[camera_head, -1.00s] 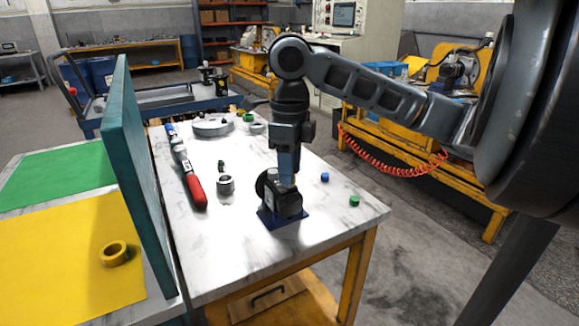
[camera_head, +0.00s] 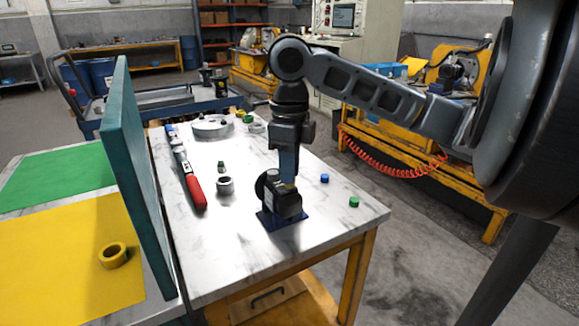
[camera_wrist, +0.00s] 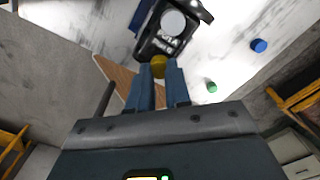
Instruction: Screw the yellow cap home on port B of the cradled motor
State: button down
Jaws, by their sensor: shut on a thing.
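The dark motor (camera_head: 281,204) sits on its blue cradle (camera_head: 268,222) near the front of the marble-topped table. It also shows in the wrist view (camera_wrist: 160,45), with a round pale face and a white label. My gripper (camera_head: 287,180) points down at the motor's top. In the wrist view, the yellow cap (camera_wrist: 158,67) is between the fingertips of my gripper (camera_wrist: 160,72), which is shut on it. The cap is right at the motor's edge; its threads and the port under it are hidden, so I cannot tell how deep it sits.
A blue cap (camera_head: 324,178) and a green cap (camera_head: 354,202) lie to the motor's right. A metal ring (camera_head: 225,186) and a red-handled tool (camera_head: 196,190) lie to its left. A teal panel (camera_head: 140,180) stands along the table's left side.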

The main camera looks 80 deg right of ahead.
jog(key=m, duration=0.5)
jog(key=shift+f+m+p, duration=0.1)
jog(key=shift+m+p, duration=0.3)
jog(key=shift+m+p, duration=0.4)
jog(key=shift+m, duration=0.5)
jog(key=m, duration=0.2)
jog(key=shift+m+p, duration=0.35)
jog(key=shift+m, duration=0.05)
